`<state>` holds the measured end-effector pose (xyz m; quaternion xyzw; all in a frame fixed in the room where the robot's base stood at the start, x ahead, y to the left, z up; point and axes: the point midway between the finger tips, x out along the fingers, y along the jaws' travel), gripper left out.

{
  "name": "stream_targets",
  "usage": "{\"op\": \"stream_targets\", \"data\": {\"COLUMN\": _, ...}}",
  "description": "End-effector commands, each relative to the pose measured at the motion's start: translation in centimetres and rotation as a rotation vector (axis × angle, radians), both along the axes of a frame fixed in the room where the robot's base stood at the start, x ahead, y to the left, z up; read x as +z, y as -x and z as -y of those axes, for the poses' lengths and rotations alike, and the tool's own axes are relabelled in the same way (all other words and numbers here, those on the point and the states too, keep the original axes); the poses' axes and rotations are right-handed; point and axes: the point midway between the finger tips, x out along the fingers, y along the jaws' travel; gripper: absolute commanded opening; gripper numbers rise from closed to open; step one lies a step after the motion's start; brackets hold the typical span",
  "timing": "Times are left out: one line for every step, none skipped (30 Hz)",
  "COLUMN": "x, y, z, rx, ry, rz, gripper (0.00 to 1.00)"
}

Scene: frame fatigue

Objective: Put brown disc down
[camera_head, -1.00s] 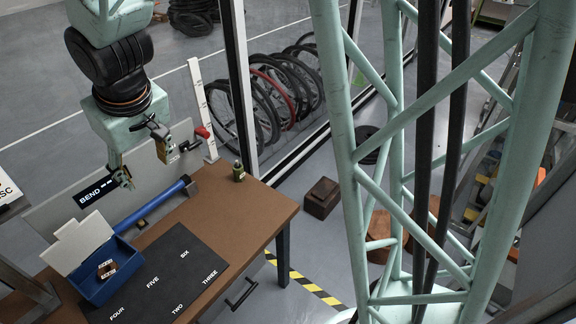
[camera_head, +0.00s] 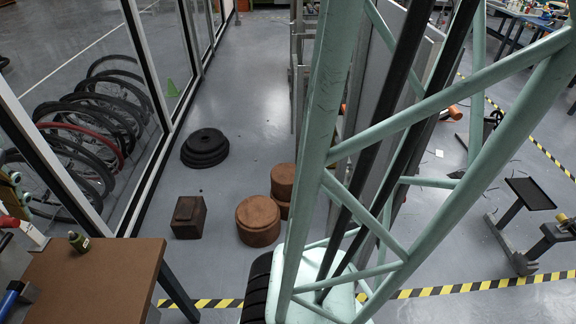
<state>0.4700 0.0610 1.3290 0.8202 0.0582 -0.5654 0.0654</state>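My gripper is outside the current view. Two round brown pieces stand on the grey floor near the middle. A wide brown disc-like block (camera_head: 258,220) is in front, and a narrower brown round piece (camera_head: 283,183) is behind it to the right, partly hidden by my green frame. I cannot tell which, if either, is the brown disc of the task. No disc is seen held.
A brown square block (camera_head: 188,218) and a stack of black discs (camera_head: 205,148) stand on the floor. A brown table (camera_head: 95,275) corner is at lower left, with a small green-brown item (camera_head: 78,241). Bicycle wheels (camera_head: 75,135) stand behind glass. Striped tape (camera_head: 470,287) crosses the floor.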

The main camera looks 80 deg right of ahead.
Motion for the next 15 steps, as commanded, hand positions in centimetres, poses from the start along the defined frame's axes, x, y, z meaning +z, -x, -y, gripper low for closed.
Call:
{"op": "stream_targets", "data": {"x": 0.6, "y": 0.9, "z": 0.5, "rx": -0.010, "ry": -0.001, "rz": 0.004, "gripper": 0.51}}
{"op": "stream_targets", "data": {"x": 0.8, "y": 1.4, "z": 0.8, "rx": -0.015, "ry": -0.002, "rz": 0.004, "gripper": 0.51}}
{"op": "stream_targets", "data": {"x": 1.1, "y": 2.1, "z": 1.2, "rx": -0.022, "ry": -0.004, "rz": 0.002, "gripper": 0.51}}
{"op": "stream_targets", "data": {"x": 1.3, "y": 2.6, "z": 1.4, "rx": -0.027, "ry": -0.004, "rz": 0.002, "gripper": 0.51}}
{"op": "stream_targets", "data": {"x": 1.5, "y": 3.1, "z": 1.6, "rx": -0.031, "ry": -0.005, "rz": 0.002, "gripper": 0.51}}
{"op": "stream_targets", "data": {"x": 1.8, "y": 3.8, "z": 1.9, "rx": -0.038, "ry": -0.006, "rz": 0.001, "gripper": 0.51}}
{"op": "stream_targets", "data": {"x": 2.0, "y": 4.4, "z": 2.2, "rx": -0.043, "ry": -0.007, "rz": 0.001, "gripper": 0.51}}
{"op": "stream_targets", "data": {"x": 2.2, "y": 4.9, "z": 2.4, "rx": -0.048, "ry": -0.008, "rz": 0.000, "gripper": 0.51}}
{"op": "stream_targets", "data": {"x": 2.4, "y": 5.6, "z": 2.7, "rx": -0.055, "ry": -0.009, "rz": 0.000, "gripper": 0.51}}
{"op": "stream_targets", "data": {"x": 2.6, "y": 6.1, "z": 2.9, "rx": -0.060, "ry": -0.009, "rz": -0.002, "gripper": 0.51}}
{"op": "stream_targets", "data": {"x": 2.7, "y": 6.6, "z": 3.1, "rx": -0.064, "ry": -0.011, "rz": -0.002, "gripper": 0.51}}
{"op": "stream_targets", "data": {"x": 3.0, "y": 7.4, "z": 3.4, "rx": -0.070, "ry": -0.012, "rz": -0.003, "gripper": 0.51}}
{"op": "stream_targets", "data": {"x": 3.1, "y": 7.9, "z": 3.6, "rx": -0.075, "ry": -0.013, "rz": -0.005, "gripper": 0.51}}
{"op": "stream_targets", "data": {"x": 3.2, "y": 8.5, "z": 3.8, "rx": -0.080, "ry": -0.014, "rz": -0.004, "gripper": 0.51}}
{"op": "stream_targets", "data": {"x": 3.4, "y": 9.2, "z": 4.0, "rx": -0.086, "ry": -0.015, "rz": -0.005, "gripper": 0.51}}
